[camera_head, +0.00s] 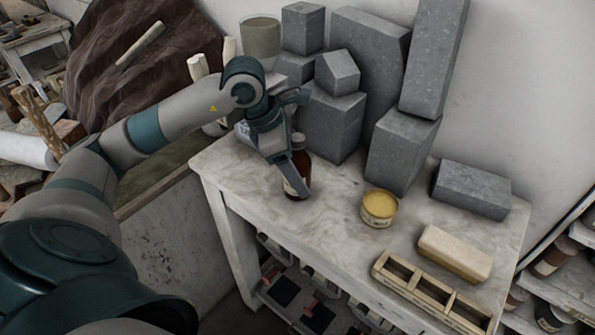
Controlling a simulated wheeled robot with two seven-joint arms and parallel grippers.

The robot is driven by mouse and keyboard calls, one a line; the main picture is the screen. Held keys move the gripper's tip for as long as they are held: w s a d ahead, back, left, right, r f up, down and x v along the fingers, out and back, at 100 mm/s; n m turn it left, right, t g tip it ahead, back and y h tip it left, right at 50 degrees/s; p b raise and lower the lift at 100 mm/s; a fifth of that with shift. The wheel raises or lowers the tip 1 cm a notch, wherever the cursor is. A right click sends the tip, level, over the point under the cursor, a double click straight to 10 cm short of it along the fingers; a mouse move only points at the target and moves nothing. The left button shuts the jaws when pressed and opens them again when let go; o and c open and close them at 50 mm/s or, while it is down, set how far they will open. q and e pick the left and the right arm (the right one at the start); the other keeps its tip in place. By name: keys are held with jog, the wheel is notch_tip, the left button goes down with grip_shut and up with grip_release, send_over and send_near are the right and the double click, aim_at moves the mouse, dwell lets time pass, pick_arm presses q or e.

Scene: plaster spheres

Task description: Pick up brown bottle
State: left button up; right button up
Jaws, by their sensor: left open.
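The brown bottle (304,164) stands upright on the pale worktable (235,171), near its back left part. It has a grey cap and a light label low on its side. My left gripper (293,180) is open and reaches down at the bottle from the left, with a finger in front of it. That finger hides part of the bottle and its label. I cannot tell whether the finger touches it. My right gripper does not show.
Grey stone blocks (333,122) stand behind the bottle along the wall. A yellow-filled tin (379,207), a cream block (455,254) and a wooden compartment tray (430,291) lie to the right. A glass jar (260,37) stands behind my left arm.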

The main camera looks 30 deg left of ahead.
aim_at(298, 155)
pick_arm(q)
jog(key=c, duration=1.4)
jog(key=shift+r, duration=0.2)
jog(key=shift+w+r+b, duration=0.1)
jog(key=shift+r+b, duration=0.5)
jog(key=shift+r, duration=0.25)
notch_tip(298, 155, up, 2)
jog(key=shift+b, duration=0.45)
jog(key=s+d+r+b, duration=0.1)
jog(key=d+r, duration=0.1)
jog(key=d, duration=0.1)
jog(key=s+d+r+b, duration=0.1)
jog(key=s+d+r, duration=0.1)
jog(key=d, duration=0.2)
jog(key=s+d+r, duration=0.1)
jog(key=d+r, duration=0.2)
jog(key=shift+s+d+b, duration=0.25)
jog(key=shift+d+b, duration=0.15)
